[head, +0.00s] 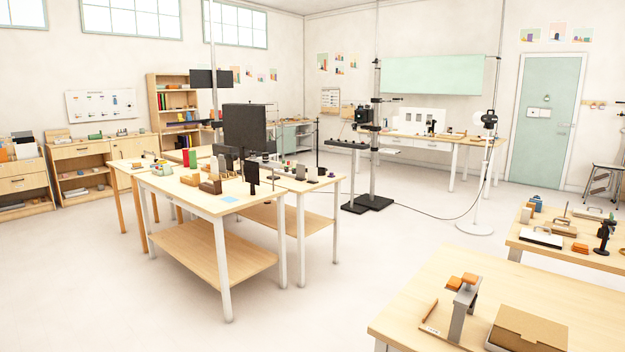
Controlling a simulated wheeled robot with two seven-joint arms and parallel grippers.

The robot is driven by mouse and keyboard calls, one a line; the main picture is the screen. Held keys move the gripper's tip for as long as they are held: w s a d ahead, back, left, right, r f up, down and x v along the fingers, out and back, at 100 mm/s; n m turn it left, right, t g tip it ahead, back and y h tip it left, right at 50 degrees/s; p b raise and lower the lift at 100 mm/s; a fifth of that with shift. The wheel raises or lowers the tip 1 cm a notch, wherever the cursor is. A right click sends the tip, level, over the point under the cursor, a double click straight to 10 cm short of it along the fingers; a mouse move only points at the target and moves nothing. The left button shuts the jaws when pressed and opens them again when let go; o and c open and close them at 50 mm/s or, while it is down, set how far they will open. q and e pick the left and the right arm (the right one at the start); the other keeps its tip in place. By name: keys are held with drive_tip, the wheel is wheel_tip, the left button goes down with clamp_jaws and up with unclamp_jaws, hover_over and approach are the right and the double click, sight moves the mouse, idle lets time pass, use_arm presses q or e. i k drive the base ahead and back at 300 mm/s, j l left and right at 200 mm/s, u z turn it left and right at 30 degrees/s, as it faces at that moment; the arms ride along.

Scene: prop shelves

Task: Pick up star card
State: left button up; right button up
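I cannot make out a star card for certain in this head view; the small things on the tables are too far off to read. A flat light-blue piece (231,199) lies near the front edge of the middle wooden table (172,191), but I see no star on it. A sheet of white cutouts (422,115) stands on the far table (452,139), its shapes too small to tell. Neither of my grippers is in view.
A near table (408,318) at the bottom right holds a cardboard box (527,331) and a grey stand (464,306). Another table (521,235) stands behind it. A black-based stand (374,202) trails a cable on the floor. Open floor (375,255) lies between the tables.

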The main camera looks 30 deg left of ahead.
sight(312, 171)
drive_tip(key=i+j+u, duration=0.75)
drive_tip(key=u, duration=0.2)
drive_tip(key=i+j+u, duration=0.15)
drive_tip(key=i+u, duration=0.2)
drive_tip(key=u, duration=0.15)
drive_tip(key=i+u, duration=0.3)
drive_tip(key=u, duration=0.15)
drive_tip(key=i, duration=0.45)
drive_tip(key=i+j+z, duration=0.15)
drive_tip(key=i, duration=0.3)
drive_tip(key=i+l+z, duration=0.15)
drive_tip(key=i+z, duration=0.65)
drive_tip(key=z, duration=0.15)
drive_tip(key=i+z, duration=0.95)
drive_tip(key=i, duration=1.05)
